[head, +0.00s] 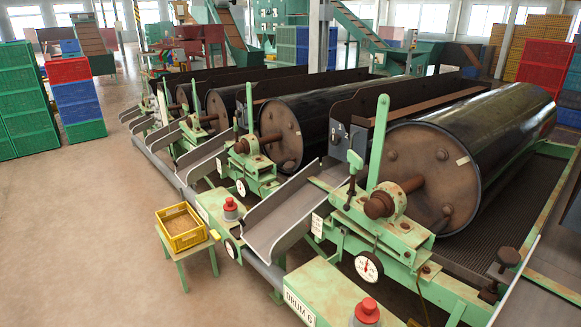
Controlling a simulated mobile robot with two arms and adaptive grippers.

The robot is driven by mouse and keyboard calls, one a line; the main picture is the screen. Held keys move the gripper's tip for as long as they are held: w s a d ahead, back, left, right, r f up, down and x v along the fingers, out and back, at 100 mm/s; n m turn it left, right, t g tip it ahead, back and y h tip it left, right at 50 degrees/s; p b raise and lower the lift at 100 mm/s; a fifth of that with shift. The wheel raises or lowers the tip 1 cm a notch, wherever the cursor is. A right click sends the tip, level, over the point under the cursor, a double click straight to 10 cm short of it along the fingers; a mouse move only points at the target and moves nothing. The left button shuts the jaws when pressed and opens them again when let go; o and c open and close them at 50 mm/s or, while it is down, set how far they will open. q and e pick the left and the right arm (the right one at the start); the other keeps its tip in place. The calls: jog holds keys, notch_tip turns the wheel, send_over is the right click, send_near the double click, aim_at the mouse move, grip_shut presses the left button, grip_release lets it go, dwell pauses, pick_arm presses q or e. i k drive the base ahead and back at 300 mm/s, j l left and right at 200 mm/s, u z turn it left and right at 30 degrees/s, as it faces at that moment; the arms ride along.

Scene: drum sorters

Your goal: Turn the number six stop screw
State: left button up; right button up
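The nearest drum sorter carries a label reading "DRUM 6" (300,306) on its green frame at the bottom of the head view. Its large dark drum (470,150) lies to the right, with a rusty shaft end (380,205) in a green bearing block. A green upright handle with a knobbed top (354,170) stands beside the shaft. A dark round knob (508,257) stands on the frame at the far right. I cannot tell which of these is the stop screw. Neither of my grippers shows in the head view.
A red button (367,310) and a round dial (368,266) sit on the near frame. More drums stand behind. Stacked crates (75,98) are at left; the left floor is clear.

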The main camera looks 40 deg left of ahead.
aim_at(289, 166)
jog(key=i+j, duration=0.1)
jog(key=j, duration=0.3)
jog(key=i+j+z, duration=0.1)
jog(key=j, duration=0.3)
jog(key=i+j, duration=0.1)
jog(key=j, duration=0.3)
jog(key=i+z, duration=0.05)
